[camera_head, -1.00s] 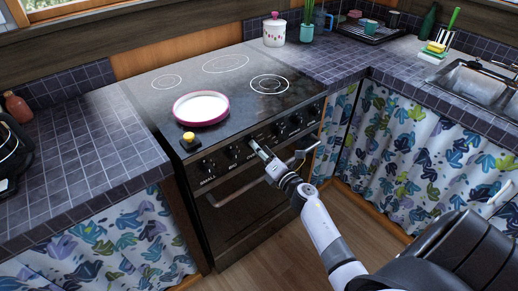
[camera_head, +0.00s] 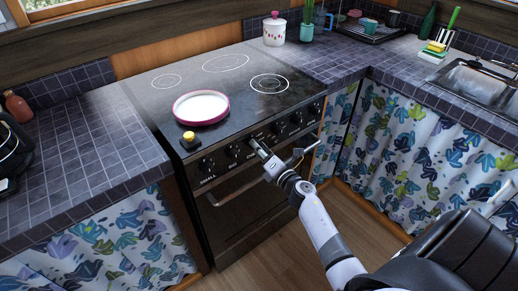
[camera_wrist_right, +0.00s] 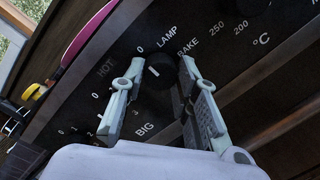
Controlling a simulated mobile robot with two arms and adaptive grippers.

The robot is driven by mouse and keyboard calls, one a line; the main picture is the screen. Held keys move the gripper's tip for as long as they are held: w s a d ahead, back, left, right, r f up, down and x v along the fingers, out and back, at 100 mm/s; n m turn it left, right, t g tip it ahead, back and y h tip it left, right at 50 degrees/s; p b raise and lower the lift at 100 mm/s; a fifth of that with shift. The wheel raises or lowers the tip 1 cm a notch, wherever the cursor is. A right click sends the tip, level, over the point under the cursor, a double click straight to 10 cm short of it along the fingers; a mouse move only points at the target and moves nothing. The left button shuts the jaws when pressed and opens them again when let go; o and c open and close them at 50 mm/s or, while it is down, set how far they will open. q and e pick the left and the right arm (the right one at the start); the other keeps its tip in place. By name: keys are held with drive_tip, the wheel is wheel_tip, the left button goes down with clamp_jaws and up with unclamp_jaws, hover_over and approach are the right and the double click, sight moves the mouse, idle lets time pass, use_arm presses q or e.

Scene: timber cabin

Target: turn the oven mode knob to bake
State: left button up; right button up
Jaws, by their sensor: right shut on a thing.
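The black oven mode knob (camera_wrist_right: 165,75) is on the dark control panel, with LAMP and BAKE printed near it in the right wrist view. My right gripper (camera_wrist_right: 163,68) has one finger on each side of it and is shut on it. A short white mark shows on the knob's face, toward the printed 0 side rather than BAKE. In the head view, my right gripper (camera_head: 259,149) reaches the oven front (camera_head: 240,205) amid the knob row and partly hides this knob. My left gripper is not in view.
Other black knobs (camera_head: 233,152) sit on both sides along the panel. The oven's handle bar (camera_head: 238,188) runs below. A white pan with a pink rim (camera_head: 201,107) and a small yellow-topped item (camera_head: 189,137) stand on the stove top. Tiled counters flank the stove.

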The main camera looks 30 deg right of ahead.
drive_tip(key=shift+c, duration=0.7)
drive_tip(key=m+y+p, duration=0.1)
drive_tip(key=m+p, duration=0.3)
drive_tip(key=m, duration=0.5)
drive_tip(key=m+g+p, duration=0.1)
drive_tip(key=m+p, duration=0.3)
drive_tip(key=m, duration=0.5)
drive_tip(key=shift+d+y, duration=0.15)
drive_tip(key=shift+y, duration=0.25)
drive_tip(key=shift+m, duration=0.4)
drive_tip(key=shift+f, duration=0.1)
drive_tip(key=o, duration=1.2)
drive_tip(key=shift+c, duration=0.2)
